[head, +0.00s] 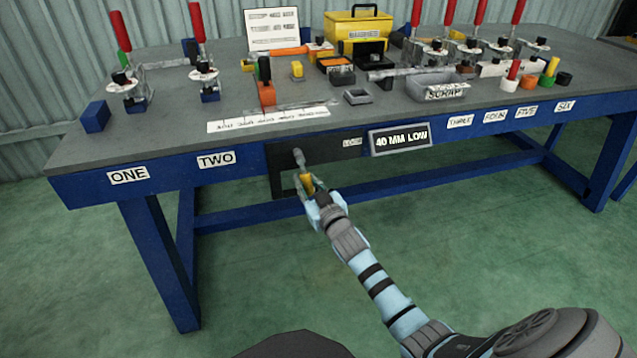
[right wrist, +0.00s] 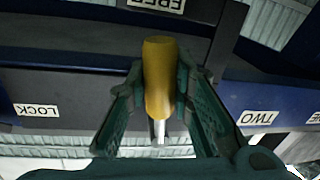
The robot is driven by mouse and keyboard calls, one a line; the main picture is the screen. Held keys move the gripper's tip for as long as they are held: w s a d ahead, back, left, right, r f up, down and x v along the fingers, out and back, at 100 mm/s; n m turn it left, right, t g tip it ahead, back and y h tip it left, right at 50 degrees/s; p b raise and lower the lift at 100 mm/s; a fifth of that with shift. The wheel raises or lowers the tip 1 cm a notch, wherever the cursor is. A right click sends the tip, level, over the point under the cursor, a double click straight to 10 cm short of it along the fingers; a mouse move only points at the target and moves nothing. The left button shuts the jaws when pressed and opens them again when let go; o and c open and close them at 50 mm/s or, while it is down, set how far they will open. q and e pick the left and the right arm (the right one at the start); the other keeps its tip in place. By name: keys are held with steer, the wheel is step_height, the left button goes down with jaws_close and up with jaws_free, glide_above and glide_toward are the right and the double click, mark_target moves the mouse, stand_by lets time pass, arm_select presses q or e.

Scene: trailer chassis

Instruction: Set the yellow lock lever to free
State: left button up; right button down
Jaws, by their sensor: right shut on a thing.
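The yellow lock lever (head: 306,181) is on a dark panel on the front of the blue workbench. Its grey pivot (head: 298,157) is above, and the yellow grip hangs down from it, slightly tilted. My right gripper (head: 310,191) is shut on the grip, with a finger on each side. In the right wrist view, which is upside down, the yellow grip (right wrist: 158,75) sits between the fingers (right wrist: 164,85). Its end points toward the FREE label (right wrist: 160,4), and the LOCK label (right wrist: 37,110) is off to the side. My left gripper is out of view.
The dark panel (head: 275,178) hangs below the bench top, beside a 40 MM LOW sign (head: 400,140). Red-handled clamps, a grey scrap bin (head: 436,84) and a yellow box (head: 357,30) stand on the bench. The green floor in front is clear.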

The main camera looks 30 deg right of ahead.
stand_by(0.3)
steer(key=c, duration=1.4)
jaws_free()
steer(key=shift+a, duration=0.1)
steer(key=shift+s, duration=0.4)
steer(key=s+a, duration=0.1)
steer(key=s, duration=1)
steer(key=shift+s+a+r, duration=0.1)
